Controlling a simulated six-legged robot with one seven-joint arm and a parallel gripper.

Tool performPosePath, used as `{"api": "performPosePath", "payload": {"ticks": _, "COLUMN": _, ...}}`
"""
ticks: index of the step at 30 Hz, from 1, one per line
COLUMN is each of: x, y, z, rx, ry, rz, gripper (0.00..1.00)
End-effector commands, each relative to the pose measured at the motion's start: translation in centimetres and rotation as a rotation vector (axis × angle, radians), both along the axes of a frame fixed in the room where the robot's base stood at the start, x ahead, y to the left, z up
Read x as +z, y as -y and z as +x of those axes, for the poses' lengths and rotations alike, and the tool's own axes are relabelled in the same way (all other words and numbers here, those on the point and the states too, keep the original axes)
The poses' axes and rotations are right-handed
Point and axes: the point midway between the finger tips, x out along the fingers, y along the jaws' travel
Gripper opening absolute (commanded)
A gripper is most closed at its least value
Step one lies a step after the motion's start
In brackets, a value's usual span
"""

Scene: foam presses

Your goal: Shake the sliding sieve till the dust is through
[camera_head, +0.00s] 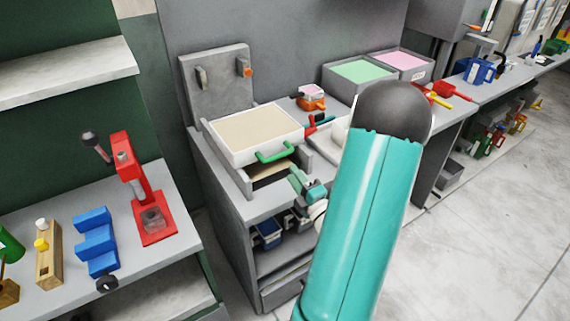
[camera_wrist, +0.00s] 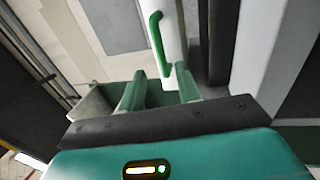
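The sliding sieve (camera_head: 222,148) is a white-walled box with a beige layer in it, on a grey stand in the head view. Its green handle (camera_head: 275,153) sticks out from the front wall. In the wrist view the handle (camera_wrist: 158,42) runs along the white sieve wall (camera_wrist: 177,35), ahead of my fingers. My gripper (camera_head: 297,182) is below and to the right of the handle in the head view. In the wrist view my gripper (camera_wrist: 158,75) is open, with the handle's near end between the fingertips. I cannot tell whether they touch it. The space under the sieve is mostly shadowed.
Behind and right of the sieve are an orange-based container (camera_head: 311,99), a green-filled bin (camera_head: 357,75) and a pink-filled bin (camera_head: 402,62). My arm hides part of the bench.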

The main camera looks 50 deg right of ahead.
Motion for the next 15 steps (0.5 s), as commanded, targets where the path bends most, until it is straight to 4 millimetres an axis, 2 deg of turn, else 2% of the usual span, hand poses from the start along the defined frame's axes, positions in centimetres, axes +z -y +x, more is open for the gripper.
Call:
{"api": "performPosePath", "payload": {"ticks": 3, "x": -0.5, "y": -0.7, "z": -2.2, "rx": -0.003, "ry": -0.001, "rz": 0.002, "gripper": 0.33}}
{"api": "performPosePath", "payload": {"ticks": 6, "x": -0.8, "y": -1.0, "z": -3.4, "rx": -0.002, "ry": -0.002, "rz": 0.0, "gripper": 0.33}}
{"api": "performPosePath", "payload": {"ticks": 9, "x": -0.9, "y": -1.3, "z": -4.1, "rx": -0.001, "ry": -0.001, "rz": 0.0, "gripper": 0.33}}
{"api": "performPosePath", "payload": {"ticks": 15, "x": -0.9, "y": -1.4, "z": -4.4, "rx": 0.0, "ry": 0.0, "rz": 0.0, "gripper": 0.33}}
